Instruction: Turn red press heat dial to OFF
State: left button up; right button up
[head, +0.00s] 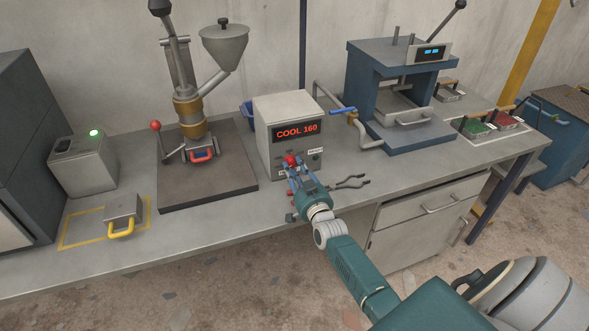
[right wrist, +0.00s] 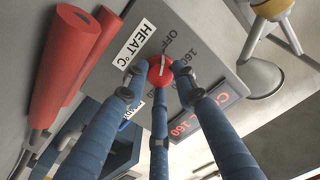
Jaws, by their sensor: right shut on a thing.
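The red heat dial (head: 291,160) is on the front of a grey control box (head: 262,132) whose lit display reads COOL 160. In the right wrist view the dial (right wrist: 160,70) carries a white pointer line, with OFF, 160 and HEAT °C (right wrist: 134,45) lettering around it. The line points roughly toward the OFF lettering; its exact setting is hard to tell. My right gripper (head: 293,167) has its blue fingers closed around the dial, and the fingertips (right wrist: 160,72) touch its rim. The fingers hide part of the dial in the head view. My left gripper is out of view.
Dark tongs (head: 352,182) lie on the bench right of my gripper. A blue press (head: 367,98) with a pipe stands to the right, a hopper machine (head: 187,108) on a dark plate to the left.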

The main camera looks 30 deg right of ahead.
jog(key=o, duration=1.2)
jog(key=shift+c, duration=0.2)
jog(key=v, duration=1.2)
jog(key=shift+d, duration=0.1)
jog(key=shift+s+f, duration=0.1)
